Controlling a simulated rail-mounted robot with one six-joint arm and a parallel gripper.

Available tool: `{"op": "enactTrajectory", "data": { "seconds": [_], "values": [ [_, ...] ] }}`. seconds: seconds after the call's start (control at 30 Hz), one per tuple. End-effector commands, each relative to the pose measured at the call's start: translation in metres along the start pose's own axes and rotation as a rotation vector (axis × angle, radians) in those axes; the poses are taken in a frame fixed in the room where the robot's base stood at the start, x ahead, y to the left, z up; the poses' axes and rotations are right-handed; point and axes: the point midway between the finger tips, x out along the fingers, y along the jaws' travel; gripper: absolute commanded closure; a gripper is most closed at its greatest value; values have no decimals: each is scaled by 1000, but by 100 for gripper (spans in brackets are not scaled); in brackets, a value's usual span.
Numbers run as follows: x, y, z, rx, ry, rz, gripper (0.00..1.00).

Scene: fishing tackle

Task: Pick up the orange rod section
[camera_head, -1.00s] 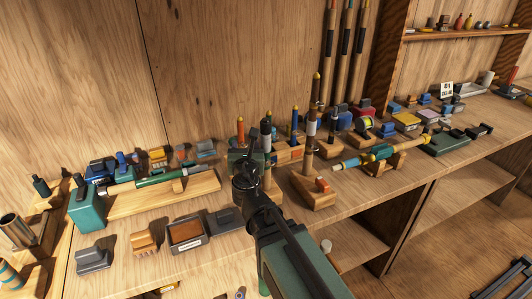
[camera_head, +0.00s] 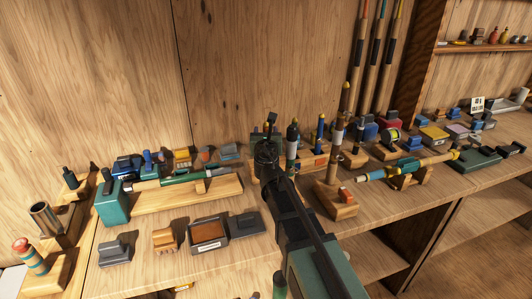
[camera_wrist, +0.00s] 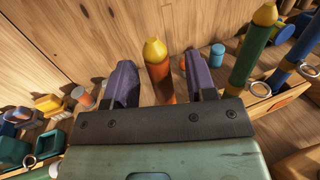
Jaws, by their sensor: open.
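The orange rod section (camera_wrist: 160,78) stands upright in the wrist view, with a yellow tip. It sits between the two purple-grey fingers of my gripper (camera_wrist: 159,88), with a gap visible on each side. My gripper is open, and its lower body hides the base of the rod. In the head view my gripper (camera_head: 267,152) covers most of the orange rod section, so only a little near its tip may show.
A green rod section (camera_wrist: 248,48) and a blue one (camera_wrist: 298,52) stand close by on the right. A green rod (camera_head: 185,180) lies on a wooden stand at left. A wooden upright holder (camera_head: 336,199) stands right of my gripper. Small boxes crowd the back.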

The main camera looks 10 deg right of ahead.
Motion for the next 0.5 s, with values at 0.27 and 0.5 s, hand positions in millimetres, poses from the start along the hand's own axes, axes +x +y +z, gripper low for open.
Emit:
{"op": "enactTrajectory", "data": {
  "seconds": [0.27, 0.5],
  "values": [
    [5, 0, 0, 0, 0, 0, 55],
    [5, 0, 0, 0, 0, 0, 92]
  ]
}}
